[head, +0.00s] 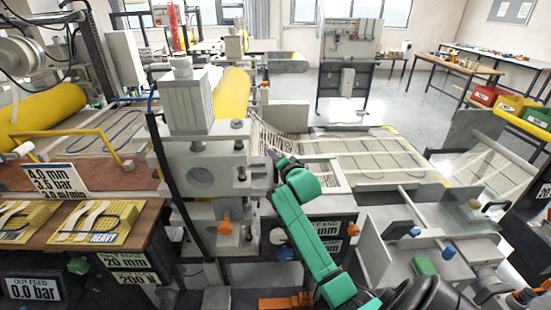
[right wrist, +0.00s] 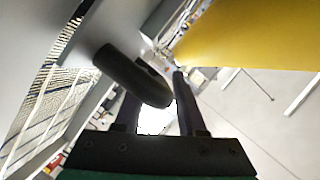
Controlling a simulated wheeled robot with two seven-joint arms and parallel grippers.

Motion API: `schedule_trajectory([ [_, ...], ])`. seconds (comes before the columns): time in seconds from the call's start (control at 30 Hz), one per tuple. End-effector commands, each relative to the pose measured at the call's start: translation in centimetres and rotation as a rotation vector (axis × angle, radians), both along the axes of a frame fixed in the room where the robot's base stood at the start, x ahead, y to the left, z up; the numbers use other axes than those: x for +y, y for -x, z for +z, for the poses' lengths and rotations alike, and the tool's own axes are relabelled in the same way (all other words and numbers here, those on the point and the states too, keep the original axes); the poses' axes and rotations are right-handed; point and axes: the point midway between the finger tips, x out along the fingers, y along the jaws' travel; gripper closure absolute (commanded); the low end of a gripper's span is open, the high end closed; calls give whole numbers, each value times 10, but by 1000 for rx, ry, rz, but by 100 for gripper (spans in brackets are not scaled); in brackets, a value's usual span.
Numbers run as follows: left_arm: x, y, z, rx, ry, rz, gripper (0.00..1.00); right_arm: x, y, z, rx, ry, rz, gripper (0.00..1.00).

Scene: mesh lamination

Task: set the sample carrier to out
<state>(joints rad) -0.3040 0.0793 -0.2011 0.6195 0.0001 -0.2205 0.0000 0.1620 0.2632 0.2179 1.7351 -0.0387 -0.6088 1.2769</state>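My right gripper (head: 272,156) is at the end of the green arm, beside the grey side plate of the roller machine (head: 210,160). In the right wrist view its two dark fingers (right wrist: 160,110) stand apart with a bright gap between them. A dark round bar or handle (right wrist: 128,72) slants in from the upper left, its end over the left finger and toward the gap. I cannot tell whether it touches a finger. No part is labelled as the sample carrier, so I cannot tell which one it is. My left gripper is out of view.
A yellow roll (head: 231,95) is behind the machine. Mesh sheet (head: 360,160) lies on the bed to the right. A grey bench unit (head: 430,250) with blue and green parts stands front right. Yellow packs (head: 95,222) lie on the left table. Open floor shows farther back.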

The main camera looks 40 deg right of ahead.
Motion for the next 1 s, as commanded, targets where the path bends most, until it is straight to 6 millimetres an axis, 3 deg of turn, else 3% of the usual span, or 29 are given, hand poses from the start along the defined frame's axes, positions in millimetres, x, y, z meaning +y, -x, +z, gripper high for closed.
schedule_trajectory([
  [0.03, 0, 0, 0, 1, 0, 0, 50, 0, 0, 0, 0, 0, 0, 85],
  [0.07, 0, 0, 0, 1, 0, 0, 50, 0, 0, 0, 0, 0, 0, 96],
  [0.1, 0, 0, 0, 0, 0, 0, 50, 0, 0, 0, 0, 0, 0, 100],
  [1.0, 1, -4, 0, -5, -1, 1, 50, 0, 1, -1, 2, -1, 0, 100],
])
